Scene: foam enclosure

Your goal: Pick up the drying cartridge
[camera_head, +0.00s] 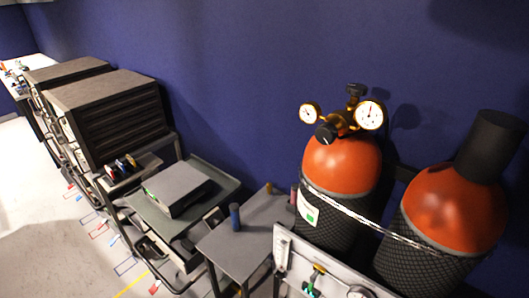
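A small upright blue cylinder (235,217) stands on a grey side table (243,245) near the middle of the view. It may be the drying cartridge, but I cannot tell for certain. A small pinkish cylinder (294,194) and a small yellowish item (268,187) are near the table's back edge, too small to identify. Neither of my grippers is in view, so nothing is seen touching these things.
Two orange-topped gas tanks (342,165) (455,207) stand at right behind a chain, one with brass gauges (368,113). A white panel (325,272) is in front. A cart (211,205) carries a grey box (177,188). Dark racks (110,120) stand left. Floor at lower left is open.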

